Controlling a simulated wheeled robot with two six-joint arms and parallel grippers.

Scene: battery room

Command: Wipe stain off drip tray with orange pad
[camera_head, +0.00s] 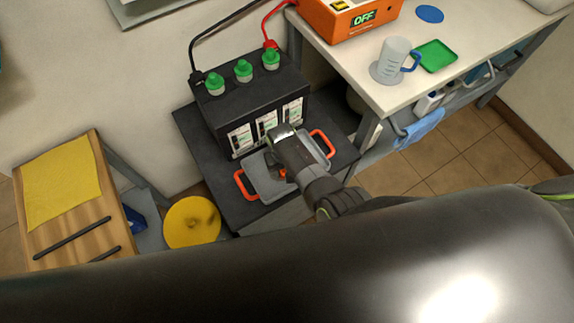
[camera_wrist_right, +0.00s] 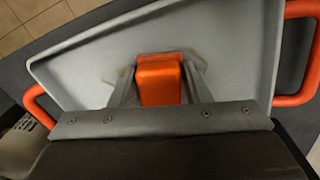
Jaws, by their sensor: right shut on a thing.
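The grey drip tray (camera_head: 262,184) with two orange handles lies on the dark stand in front of the black battery. It fills much of the right wrist view (camera_wrist_right: 85,68). My right gripper (camera_head: 284,172) is over the tray. In the right wrist view its fingers (camera_wrist_right: 160,88) are shut on the orange pad (camera_wrist_right: 160,80), which is at the tray's surface; I cannot tell whether it touches. A faint brownish mark (camera_wrist_right: 122,78) shows beside the pad; the pad and fingers hide part of the tray. My left gripper is not in view.
The black battery (camera_head: 250,95) with green caps stands close behind the tray, with black and red cables. A white bench (camera_head: 350,75) at right holds an orange charger (camera_head: 345,20), a jug (camera_head: 392,62) and a green tray (camera_head: 436,56). A wooden table (camera_head: 75,215) and yellow round lid (camera_head: 192,223) are at left.

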